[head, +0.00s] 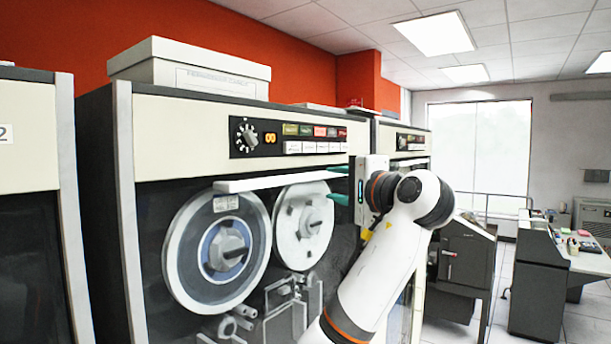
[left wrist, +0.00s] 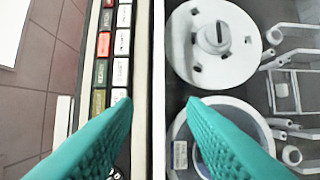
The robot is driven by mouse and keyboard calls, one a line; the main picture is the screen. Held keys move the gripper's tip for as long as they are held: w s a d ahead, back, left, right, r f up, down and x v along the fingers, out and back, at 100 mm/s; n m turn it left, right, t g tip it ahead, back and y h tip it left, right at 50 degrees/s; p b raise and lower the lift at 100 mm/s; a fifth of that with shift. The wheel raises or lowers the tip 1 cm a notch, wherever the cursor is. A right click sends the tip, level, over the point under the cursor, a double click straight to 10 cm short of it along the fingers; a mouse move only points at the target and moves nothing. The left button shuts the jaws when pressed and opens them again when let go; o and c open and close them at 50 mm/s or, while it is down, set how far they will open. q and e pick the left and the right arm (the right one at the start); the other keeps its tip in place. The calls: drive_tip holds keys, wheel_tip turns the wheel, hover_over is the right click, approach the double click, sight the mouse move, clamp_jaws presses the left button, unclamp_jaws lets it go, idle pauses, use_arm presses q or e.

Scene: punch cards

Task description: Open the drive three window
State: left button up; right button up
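The tape drive (head: 142,135) in front of me has a dark reel bay with two reels; the cabinet to its left bears a 2. A white horizontal bar (head: 275,180) runs along the top of the bay, above the reels; clear window glass is hard to make out. My left gripper (head: 332,183), with teal fingers, is open near the bar's right end. In the left wrist view, its fingertips (left wrist: 159,100) are apart, with the white bar (left wrist: 158,50) running through the gap between them. I cannot tell whether they touch it. My right gripper is not in view.
A control panel (head: 290,138) with a knob and coloured labels sits above the bay. A white box (head: 190,68) lies on top of the drive. Another drive (head: 403,141) stands behind my arm. A desk (head: 560,262) and open floor lie at right.

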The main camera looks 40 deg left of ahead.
sight(306, 179)
use_arm(q)
drive_tip(key=p+x, duration=0.5)
drive_tip(key=x, duration=0.4)
drive_tip(key=shift+a, duration=0.3)
drive_tip(key=shift+w+a, duration=0.1)
drive_tip(key=shift+a, duration=0.2)
clamp_jaws()
drive_tip(key=shift+f, duration=0.1)
